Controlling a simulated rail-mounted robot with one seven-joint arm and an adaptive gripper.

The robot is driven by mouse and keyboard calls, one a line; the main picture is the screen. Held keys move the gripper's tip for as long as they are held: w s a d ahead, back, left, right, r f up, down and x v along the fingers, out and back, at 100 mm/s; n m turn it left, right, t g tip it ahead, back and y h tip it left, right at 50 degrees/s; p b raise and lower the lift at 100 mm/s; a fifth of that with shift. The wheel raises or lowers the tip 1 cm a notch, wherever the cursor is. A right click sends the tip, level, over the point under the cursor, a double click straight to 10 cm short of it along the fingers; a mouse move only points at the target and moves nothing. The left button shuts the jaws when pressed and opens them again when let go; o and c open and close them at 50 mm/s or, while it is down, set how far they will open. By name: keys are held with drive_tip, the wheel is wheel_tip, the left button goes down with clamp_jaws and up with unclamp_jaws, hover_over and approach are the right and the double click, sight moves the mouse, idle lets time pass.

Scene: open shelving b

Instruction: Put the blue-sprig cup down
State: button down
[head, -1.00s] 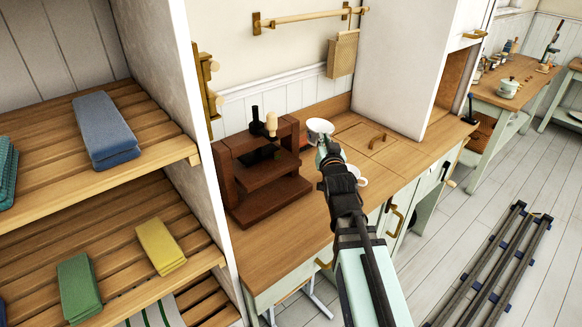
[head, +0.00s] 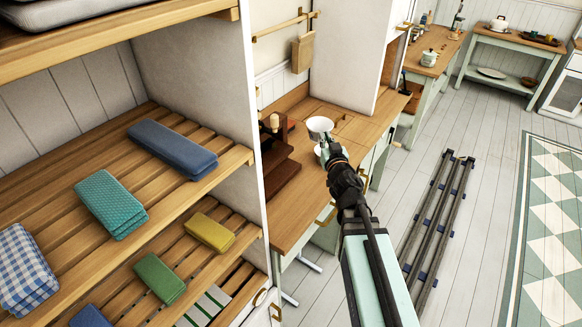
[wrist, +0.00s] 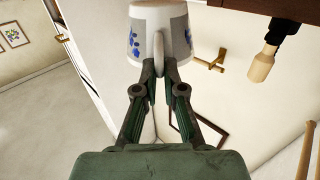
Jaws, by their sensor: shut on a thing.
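The blue-sprig cup (wrist: 158,32) is white with blue sprigs and a grey band. In the wrist view it sits at the top centre, between the fingertips of my gripper (wrist: 160,72), which is shut on it. In the head view the white cup (head: 319,124) shows at the end of my gripper (head: 325,143), in front of the wooden counter (head: 300,205). A second small white item (head: 318,150) shows just below it, partly hidden by my gripper. I cannot tell the cup's height above the counter.
A dark brown wooden stand (head: 278,165) is at the counter's left, partly hidden by the shelving wall. The open shelves (head: 95,150) at left hold folded cloths. A white cabinet (head: 350,55) rises behind the counter. Floor rails (head: 440,215) lie at right.

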drive_tip(key=shift+s+f+b, duration=0.15)
drive_tip(key=shift+f+b, duration=3.85)
drive_tip(key=shift+f, duration=6)
drive_tip(key=shift+f, duration=0.1)
drive_tip(key=shift+f, duration=0.15)
drive_tip(key=c, duration=1.3)
unclamp_jaws()
